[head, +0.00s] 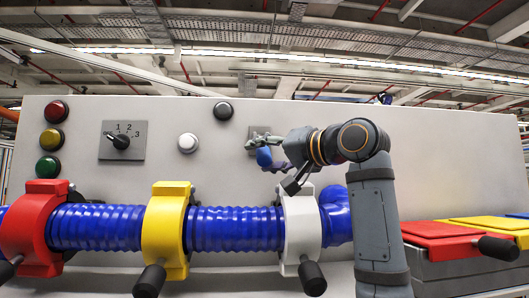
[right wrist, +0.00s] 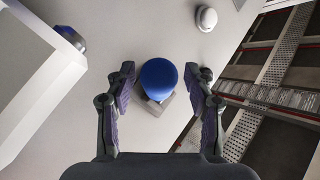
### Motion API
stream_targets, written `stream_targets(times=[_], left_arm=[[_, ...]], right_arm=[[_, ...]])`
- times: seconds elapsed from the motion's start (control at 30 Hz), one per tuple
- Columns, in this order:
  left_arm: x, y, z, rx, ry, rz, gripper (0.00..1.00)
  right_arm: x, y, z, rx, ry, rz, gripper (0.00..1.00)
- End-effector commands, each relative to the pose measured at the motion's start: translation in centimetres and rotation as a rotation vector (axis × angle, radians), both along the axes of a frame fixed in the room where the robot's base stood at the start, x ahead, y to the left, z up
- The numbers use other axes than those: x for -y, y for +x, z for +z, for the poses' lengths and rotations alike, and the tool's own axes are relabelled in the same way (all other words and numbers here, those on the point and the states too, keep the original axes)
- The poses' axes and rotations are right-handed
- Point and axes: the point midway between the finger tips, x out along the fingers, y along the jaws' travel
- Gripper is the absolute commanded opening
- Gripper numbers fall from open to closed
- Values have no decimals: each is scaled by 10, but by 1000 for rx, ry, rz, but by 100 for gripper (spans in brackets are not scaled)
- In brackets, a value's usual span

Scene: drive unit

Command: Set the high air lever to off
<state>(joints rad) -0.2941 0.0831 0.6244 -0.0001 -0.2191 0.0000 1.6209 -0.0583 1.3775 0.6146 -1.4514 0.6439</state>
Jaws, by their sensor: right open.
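The lever, which I take to be the high air lever, has a round blue knob (head: 264,156) and sits on a small grey plate on the light grey panel. In the right wrist view its blue knob (right wrist: 158,76) faces me, with part of the grey plate behind it. My right gripper (head: 272,152) is at the lever, its fingers open. In the wrist view the knob lies between the two fingers, with a gap on each side. The lever's arm and its exact setting are hidden by the knob and gripper. My left gripper is not in view.
A white clamp (head: 301,222) on the blue hose (head: 236,229) stands just below the gripper. Yellow (head: 168,222) and red (head: 30,230) clamps are further left. The panel also carries a black selector (head: 121,141), a white button (head: 188,143) and a black button (head: 223,111).

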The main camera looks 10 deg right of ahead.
Motion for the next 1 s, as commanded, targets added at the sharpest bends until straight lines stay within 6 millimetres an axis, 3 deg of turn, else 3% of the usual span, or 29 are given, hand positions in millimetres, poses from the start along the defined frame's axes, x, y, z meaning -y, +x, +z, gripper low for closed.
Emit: stream_targets(times=[0.07,0.2,0.43,0.77,1.0], left_arm=[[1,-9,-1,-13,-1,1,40],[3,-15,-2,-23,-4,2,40],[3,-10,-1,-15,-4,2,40],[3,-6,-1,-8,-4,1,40],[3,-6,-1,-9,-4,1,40]], right_arm=[[0,0,0,0,0,0,52],[0,0,0,0,0,0,33],[0,0,0,-1,0,-1,2],[0,-1,2,-13,0,0,0],[0,-11,22,-230,-1,-1,0]])
